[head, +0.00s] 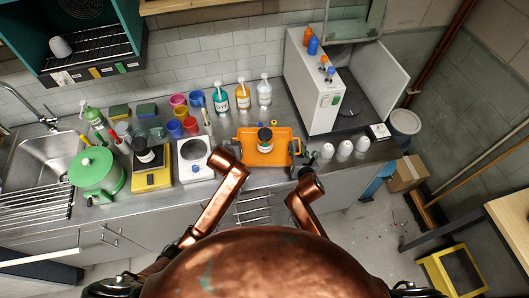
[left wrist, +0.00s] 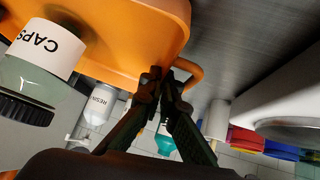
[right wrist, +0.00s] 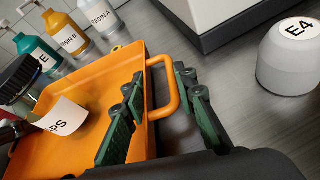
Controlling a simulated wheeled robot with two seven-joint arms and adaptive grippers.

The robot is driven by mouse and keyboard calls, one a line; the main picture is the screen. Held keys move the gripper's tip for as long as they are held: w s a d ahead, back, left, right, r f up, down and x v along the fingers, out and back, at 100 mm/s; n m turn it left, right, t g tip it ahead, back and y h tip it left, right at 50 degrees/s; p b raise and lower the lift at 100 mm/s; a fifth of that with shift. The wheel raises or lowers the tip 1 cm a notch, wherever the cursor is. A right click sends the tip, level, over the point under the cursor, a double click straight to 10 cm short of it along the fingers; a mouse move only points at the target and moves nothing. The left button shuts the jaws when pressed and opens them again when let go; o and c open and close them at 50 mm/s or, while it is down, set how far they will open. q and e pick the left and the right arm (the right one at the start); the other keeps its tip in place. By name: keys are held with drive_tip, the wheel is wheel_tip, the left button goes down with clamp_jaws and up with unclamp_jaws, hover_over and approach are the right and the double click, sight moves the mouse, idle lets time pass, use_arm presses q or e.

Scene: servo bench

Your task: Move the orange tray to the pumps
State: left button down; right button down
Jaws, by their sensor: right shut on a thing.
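The orange tray (head: 285,139) is at the front of the metal bench with a dark-capped bottle labelled CAPS (head: 265,141) upright inside it. Three pump bottles stand behind it by the wall: teal (head: 220,100), amber (head: 243,97) and clear (head: 264,93). My right gripper (right wrist: 160,105) is at the tray's right handle (right wrist: 177,92), shut on it, with a finger on either side. My left gripper (left wrist: 163,80) is at the other handle (left wrist: 193,72), its fingers close together; whether they pinch the handle is unclear. Whether the tray touches the bench is unclear.
A white machine (head: 313,82) stands behind and right of the tray. Some bench is clear before the pump bottles.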

use_arm(q)
drive_tip(key=shift+d+f+b, duration=0.15)
drive_tip(key=shift+f+b, duration=0.3)
drive_tip(key=shift+f, duration=0.2)
use_arm(e)
drive_tip(key=shift+a+f, duration=0.1)
drive_tip(key=shift+f, duration=0.55)
use_arm(q)
drive_tip(key=c, duration=2.6)
unclamp_jaws()
use_arm(e)
drive_tip(key=c, duration=1.9)
unclamp_jaws()
drive_tip(key=shift+c, duration=0.2)
use_arm(q)
drive_tip(key=o, duration=0.4)
use_arm(e)
drive_tip(key=o, duration=0.4)
drive_tip(key=shift+c, duration=0.2)
use_arm(q)
drive_tip(key=shift+o, duration=0.2)
drive_tip(key=shift+r, duration=0.1)
